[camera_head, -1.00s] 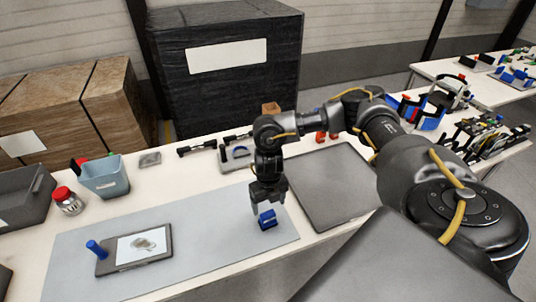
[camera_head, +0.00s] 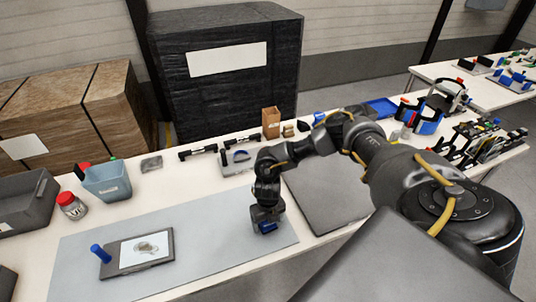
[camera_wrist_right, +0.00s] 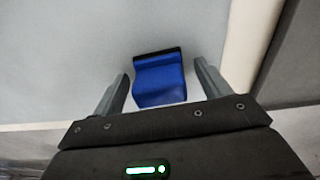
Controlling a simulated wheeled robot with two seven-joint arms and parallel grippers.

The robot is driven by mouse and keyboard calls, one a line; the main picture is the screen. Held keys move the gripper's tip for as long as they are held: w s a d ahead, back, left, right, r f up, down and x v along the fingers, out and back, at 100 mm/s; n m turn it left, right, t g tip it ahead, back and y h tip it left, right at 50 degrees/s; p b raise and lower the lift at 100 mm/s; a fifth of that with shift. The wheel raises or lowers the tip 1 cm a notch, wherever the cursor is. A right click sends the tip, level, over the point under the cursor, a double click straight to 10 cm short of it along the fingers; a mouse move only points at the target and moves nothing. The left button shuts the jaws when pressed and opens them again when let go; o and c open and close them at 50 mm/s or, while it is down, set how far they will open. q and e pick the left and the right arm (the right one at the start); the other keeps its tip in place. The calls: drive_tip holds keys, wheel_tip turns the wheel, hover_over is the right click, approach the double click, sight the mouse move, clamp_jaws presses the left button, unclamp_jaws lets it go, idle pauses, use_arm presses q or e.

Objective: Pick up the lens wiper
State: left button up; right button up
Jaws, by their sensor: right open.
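The lens wiper, seen as a small blue block with a black edge strip (camera_wrist_right: 160,82), lies on the light grey mat (camera_head: 210,258). In the head view the blue block (camera_head: 267,227) is mostly hidden under my right gripper (camera_head: 266,216). In the right wrist view my right gripper (camera_wrist_right: 160,88) is open, with one finger on each side of the blue block and a gap on both sides. The black edge lies at the far side, beyond the fingertips. My left gripper is not in view.
A grey panel (camera_head: 335,190) lies right of my gripper. A blue bin (camera_head: 108,184) and a red-lidded jar (camera_head: 72,207) stand at the back left.

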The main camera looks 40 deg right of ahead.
drive_tip(key=shift+c, duration=0.3)
drive_tip(key=c, duration=1)
drive_tip(key=shift+r, duration=0.1)
drive_tip(key=shift+r, duration=0.55)
drive_tip(key=s+a+r+b, duration=0.2)
drive_tip(key=s+a+r, duration=0.4)
drive_tip(key=a+r, duration=0.5)
drive_tip(key=shift+a+r+b, duration=0.35)
drive_tip(key=shift+a+b, duration=0.05)
drive_tip(key=shift+a, duration=0.4)
